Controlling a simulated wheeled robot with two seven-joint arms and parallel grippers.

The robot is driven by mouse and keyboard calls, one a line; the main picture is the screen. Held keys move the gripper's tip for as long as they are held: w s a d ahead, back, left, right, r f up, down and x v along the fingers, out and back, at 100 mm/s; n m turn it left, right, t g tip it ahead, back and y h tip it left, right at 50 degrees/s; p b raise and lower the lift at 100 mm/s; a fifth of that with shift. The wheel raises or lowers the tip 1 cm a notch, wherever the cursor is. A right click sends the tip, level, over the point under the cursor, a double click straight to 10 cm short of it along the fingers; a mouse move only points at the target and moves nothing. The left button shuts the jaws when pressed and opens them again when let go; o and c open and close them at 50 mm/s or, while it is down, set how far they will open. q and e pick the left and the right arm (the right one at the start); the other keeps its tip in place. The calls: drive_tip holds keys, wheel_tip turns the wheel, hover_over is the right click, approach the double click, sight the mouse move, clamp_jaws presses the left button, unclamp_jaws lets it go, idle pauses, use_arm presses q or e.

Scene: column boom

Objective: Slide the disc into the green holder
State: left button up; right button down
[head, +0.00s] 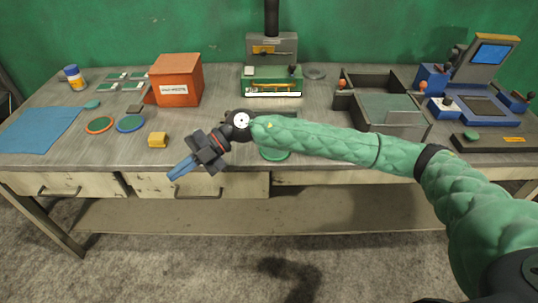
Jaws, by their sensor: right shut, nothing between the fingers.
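A green round piece (275,155) lies on the bench, mostly hidden behind my right arm; I cannot tell whether it is the disc or the holder. A round piece with an orange rim (99,125) and one with a blue rim (130,123) lie flat at the left. A green fixture (262,94) stands at the back middle. My right gripper (176,173) has blue fingers, is shut and empty, and hangs over the bench's front edge by the drawers, apart from these pieces. My left gripper is out of view.
An orange box (176,80), a grey divided tray (348,99) and a blue machine with a screen (480,80) stand further back. A blue mat (38,129) lies at far left. A grey ring (315,73) lies at the back.

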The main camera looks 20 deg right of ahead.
drive_tip(key=w+d+f+h, duration=0.2)
drive_tip(key=w+d+h, duration=0.1)
drive_tip(key=d, duration=0.3)
drive_tip(key=w+d+f+h, duration=0.2)
drive_tip(key=d+h, duration=0.2)
drive_tip(key=d, duration=0.2)
drive_tip(key=m+t+h, duration=0.1)
drive_tip(key=m+h, duration=0.1)
drive_tip(key=h, duration=0.3)
hover_over(268, 164)
drive_tip(key=p+x, duration=0.3)
drive_tip(key=x, duration=0.5)
drive_tip(key=shift+s+f+p, duration=0.15)
drive_tip(key=shift+f+p, duration=0.05)
drive_tip(key=shift+p, duration=0.15)
drive_tip(key=w, duration=0.1)
drive_tip(key=w+d+p, duration=0.1)
drive_tip(key=w, duration=0.1)
drive_tip(key=shift+d, duration=0.2)
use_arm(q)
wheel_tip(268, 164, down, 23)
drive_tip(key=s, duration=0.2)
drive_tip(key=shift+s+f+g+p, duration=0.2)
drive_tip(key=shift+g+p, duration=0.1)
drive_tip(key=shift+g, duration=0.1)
use_arm(e)
drive_tip(key=shift+w+d, duration=0.2)
drive_tip(key=shift+w, duration=0.05)
